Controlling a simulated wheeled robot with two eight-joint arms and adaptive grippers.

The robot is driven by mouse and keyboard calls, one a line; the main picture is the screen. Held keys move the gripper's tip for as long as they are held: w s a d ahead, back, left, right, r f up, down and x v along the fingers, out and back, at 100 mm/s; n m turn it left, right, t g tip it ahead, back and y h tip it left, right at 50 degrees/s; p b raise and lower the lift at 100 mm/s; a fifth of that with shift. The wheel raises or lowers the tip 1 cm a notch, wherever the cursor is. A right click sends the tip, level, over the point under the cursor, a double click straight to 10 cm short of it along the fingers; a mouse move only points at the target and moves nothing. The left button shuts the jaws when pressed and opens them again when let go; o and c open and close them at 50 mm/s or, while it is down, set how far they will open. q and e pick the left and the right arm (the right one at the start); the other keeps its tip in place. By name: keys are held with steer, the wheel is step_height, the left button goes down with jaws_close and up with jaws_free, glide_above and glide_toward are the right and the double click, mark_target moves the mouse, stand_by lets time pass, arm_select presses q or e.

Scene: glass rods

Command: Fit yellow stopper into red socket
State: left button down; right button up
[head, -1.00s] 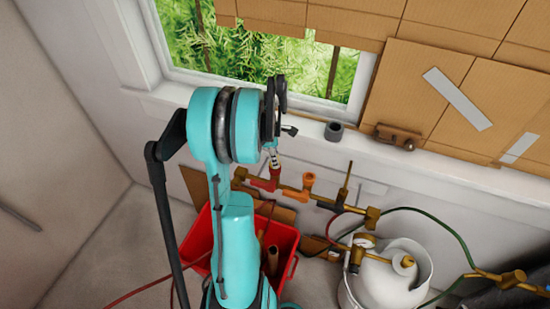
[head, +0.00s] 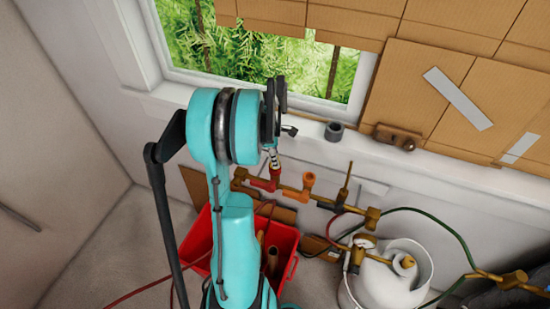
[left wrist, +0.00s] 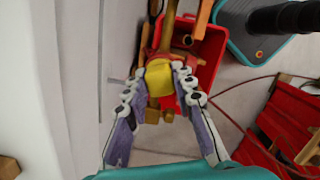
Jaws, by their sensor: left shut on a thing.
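The yellow stopper (left wrist: 159,78) sits between the fingertips of my left gripper (left wrist: 156,80) in the left wrist view, and the gripper is shut on it. In the head view my left gripper (head: 272,154) points down right above the red socket (head: 265,183) on the brass pipe. The stopper is hidden or too small to make out there. I cannot tell whether it touches the socket or sits inside it. My right gripper is not in view.
An orange socket (head: 308,181) stands on the same pipe, just right of the red one. A red crate (head: 286,241) is below. A white gas tank (head: 397,283) with hoses stands at right. A dark grey ring (head: 333,131) lies on the windowsill.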

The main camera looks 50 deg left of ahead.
arm_select(q)
steer(key=shift+f+b, duration=0.45)
steer(key=shift+f, duration=0.1)
steer(key=c, duration=1.5)
jaws_free()
steer(key=shift+c, duration=0.2)
steer(key=shift+r, duration=0.1)
step_height(320, 180, up, 11)
steer(key=s+a+p, duration=0.1)
steer(key=p, duration=0.6)
steer(key=shift+s, duration=0.15)
steer(key=shift+s+f, duration=0.1)
steer(key=shift+f, duration=0.1)
